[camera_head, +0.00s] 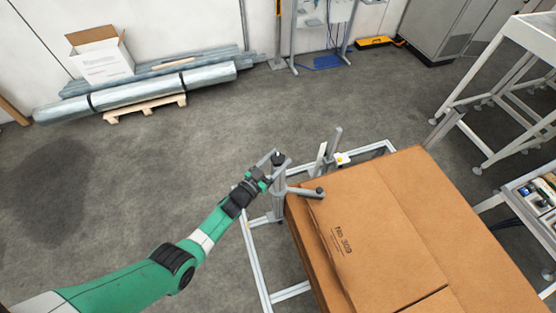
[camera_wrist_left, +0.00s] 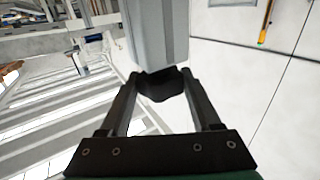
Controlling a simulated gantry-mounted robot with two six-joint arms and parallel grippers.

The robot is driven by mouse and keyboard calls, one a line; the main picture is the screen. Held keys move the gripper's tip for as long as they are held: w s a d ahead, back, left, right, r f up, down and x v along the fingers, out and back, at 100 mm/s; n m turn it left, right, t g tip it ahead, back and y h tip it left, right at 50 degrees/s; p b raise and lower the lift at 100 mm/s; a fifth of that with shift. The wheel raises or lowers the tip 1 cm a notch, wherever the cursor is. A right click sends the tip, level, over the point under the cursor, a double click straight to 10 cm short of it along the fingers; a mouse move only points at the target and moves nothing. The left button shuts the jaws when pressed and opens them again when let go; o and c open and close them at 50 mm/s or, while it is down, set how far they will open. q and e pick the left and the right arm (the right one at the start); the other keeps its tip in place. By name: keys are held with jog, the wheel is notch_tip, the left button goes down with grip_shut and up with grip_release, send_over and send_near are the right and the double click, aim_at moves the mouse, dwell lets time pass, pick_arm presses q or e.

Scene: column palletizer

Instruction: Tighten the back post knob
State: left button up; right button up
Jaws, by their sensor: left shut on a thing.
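My left gripper (camera_head: 270,166) reaches in from the left to a grey upright post (camera_head: 278,203) at the left corner of the cardboard stack. In the left wrist view its two fingers (camera_wrist_left: 160,82) are closed on a black knob (camera_wrist_left: 161,84) against a grey post (camera_wrist_left: 157,35). In the head view the fingers mostly hide this knob. A black cap (camera_head: 278,158) tops the post. A side arm with a black end (camera_head: 319,191) reaches from the post over the cardboard. A second post (camera_head: 334,142) stands farther back. My right gripper is not in view.
Cardboard sheets (camera_head: 400,210) fill the area right of the post. A pale metal frame (camera_head: 255,258) runs around the stack at floor level. A white-framed table (camera_head: 500,75) stands at the right. The floor left of the frame is clear.

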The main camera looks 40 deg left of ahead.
pick_arm(q)
jog(key=o, duration=1.4)
jog(key=shift+w+a+r, duration=0.1)
jog(key=shift+a+r, duration=0.05)
jog(key=shift+a, duration=0.1)
jog(key=shift+d, duration=0.1)
jog(key=shift+s, duration=0.25)
jog(key=shift+s+d+p, duration=0.15)
jog(key=shift+s+p, duration=0.55)
jog(key=shift+s, duration=1.15)
jog(key=shift+s+d+p, duration=0.15)
jog(key=shift+s+p, duration=0.5)
jog(key=shift+s, duration=1.2)
jog(key=shift+s+d+p, duration=0.15)
jog(key=shift+s+p, duration=0.55)
jog(key=shift+s, duration=1.15)
jog(key=shift+c, duration=0.2)
